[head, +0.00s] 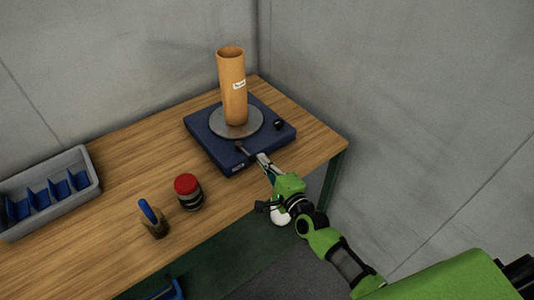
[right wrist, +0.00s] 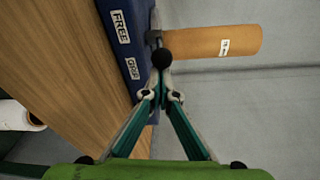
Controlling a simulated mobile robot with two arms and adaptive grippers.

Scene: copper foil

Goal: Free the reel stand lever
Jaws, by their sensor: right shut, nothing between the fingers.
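The reel stand (head: 205,140) is a blue square base with a round metal plate and an upright brown tube (head: 232,90). Its lever (head: 241,148) is a short dark arm at the front edge. In the right wrist view a black ball knob (right wrist: 162,57) shows beside the blue base (right wrist: 128,45), near the lower of its two white labels; the upper label reads FREE. My right gripper (head: 262,158) is shut and empty at the front edge of the stand. Its fingertips (right wrist: 162,84) are close to the knob; I cannot tell whether they touch. My left gripper is not in view.
A red-lidded jar (head: 188,192) and a blue-handled tool (head: 152,218) stand on the wooden table (head: 110,185) left of the arm. A grey bin with blue dividers (head: 90,165) is at the far left. Grey walls stand behind and to the right.

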